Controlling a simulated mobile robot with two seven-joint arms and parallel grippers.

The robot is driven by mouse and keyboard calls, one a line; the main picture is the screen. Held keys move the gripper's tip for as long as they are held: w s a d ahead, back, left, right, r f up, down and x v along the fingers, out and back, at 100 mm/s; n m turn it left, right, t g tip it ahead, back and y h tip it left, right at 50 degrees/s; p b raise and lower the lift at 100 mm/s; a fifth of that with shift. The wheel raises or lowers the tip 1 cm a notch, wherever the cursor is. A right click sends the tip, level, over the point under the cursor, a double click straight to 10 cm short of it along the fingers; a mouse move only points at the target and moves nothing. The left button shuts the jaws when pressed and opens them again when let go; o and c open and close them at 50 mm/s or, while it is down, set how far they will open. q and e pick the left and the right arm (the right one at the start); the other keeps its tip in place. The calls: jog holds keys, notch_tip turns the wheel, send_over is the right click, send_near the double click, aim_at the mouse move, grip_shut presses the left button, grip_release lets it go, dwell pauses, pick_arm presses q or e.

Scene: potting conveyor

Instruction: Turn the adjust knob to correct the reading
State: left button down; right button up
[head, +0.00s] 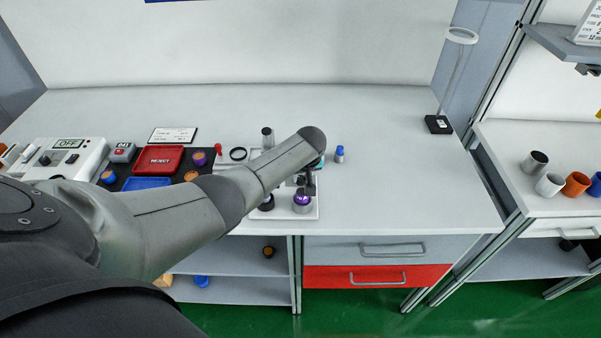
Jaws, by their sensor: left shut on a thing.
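My left arm reaches across from the left, and its gripper (308,186) points down at a white plate (312,214) on the bench. The gripper is shut at a grey cylinder with a purple top (302,201), which stands on the plate's right part. The fingertips are small and partly hidden by my own wrist. No knob marked as the adjust knob can be made out there. A white box with a display reading OFF (70,143) stands at the far left; a dark knob (45,160) shows on it. My right gripper is out of view.
A red REJECT tray (158,159) and a blue tray (147,183) lie left of my forearm. A blue-capped cylinder (340,154) stands right of the plate. A ring stand (439,124) is at the back right. The bench's right middle is clear.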

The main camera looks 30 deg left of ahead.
pick_arm(q)
jog(key=shift+n+g, duration=0.3)
jog(key=shift+n, duration=0.5)
jog(key=c, duration=0.6)
grip_release()
jog(key=shift+y, duration=0.3)
jog(key=shift+r, duration=0.15)
jog(key=shift+d+r, duration=0.15)
jog(key=shift+r, duration=0.1)
jog(key=shift+p+v, duration=2.7)
jog(key=shift+v, duration=4.55)
